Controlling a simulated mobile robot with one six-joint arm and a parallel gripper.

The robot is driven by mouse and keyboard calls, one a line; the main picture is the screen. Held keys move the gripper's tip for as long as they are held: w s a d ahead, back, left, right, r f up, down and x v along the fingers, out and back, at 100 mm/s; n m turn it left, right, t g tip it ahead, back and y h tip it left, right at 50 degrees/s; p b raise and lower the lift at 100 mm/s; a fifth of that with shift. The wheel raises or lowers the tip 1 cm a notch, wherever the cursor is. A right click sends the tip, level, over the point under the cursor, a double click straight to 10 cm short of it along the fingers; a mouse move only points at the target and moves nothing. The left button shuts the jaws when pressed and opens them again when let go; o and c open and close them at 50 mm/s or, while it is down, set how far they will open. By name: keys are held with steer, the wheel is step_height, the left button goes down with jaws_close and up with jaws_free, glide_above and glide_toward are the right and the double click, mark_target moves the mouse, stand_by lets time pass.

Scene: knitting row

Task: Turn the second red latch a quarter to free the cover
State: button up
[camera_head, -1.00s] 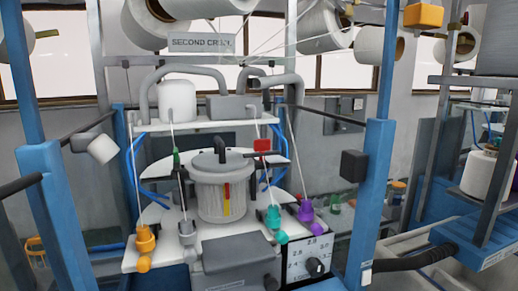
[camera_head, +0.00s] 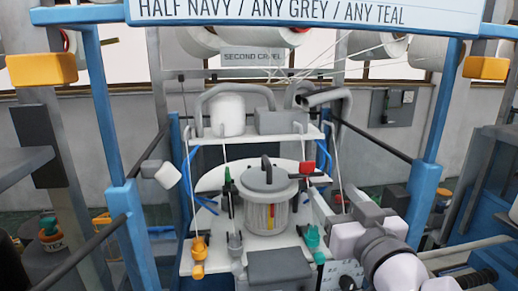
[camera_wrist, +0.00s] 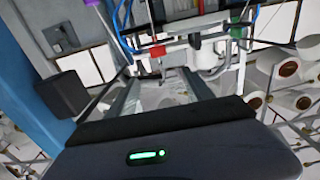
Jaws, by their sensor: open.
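A grey lidded cylinder with a black handle, the cover (camera_head: 268,179), stands upright on the white machine plate. A red latch piece (camera_head: 308,167) is at its right side, and a green piece (camera_head: 227,175) is at its left. I see only one clear red latch in the head view. My gripper (camera_head: 335,203) reaches in from the lower right, to the right of the cover and apart from the red latch. In the wrist view the open fingers (camera_wrist: 160,88) look empty, with a red piece (camera_wrist: 158,50) beyond them.
Orange (camera_head: 198,255) and teal (camera_head: 312,238) yarn feeders stand at the plate's front. Blue posts (camera_head: 125,205) flank the machine. A white shelf (camera_head: 255,137) and taut yarns are above. A black box (camera_wrist: 63,93) is close by in the wrist view.

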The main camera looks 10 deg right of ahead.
steer(key=p, duration=0.5)
glide_toward(308, 163)
steer(key=w, duration=1)
steer(key=shift+w+p, duration=0.3)
steer(key=shift+p, duration=0.05)
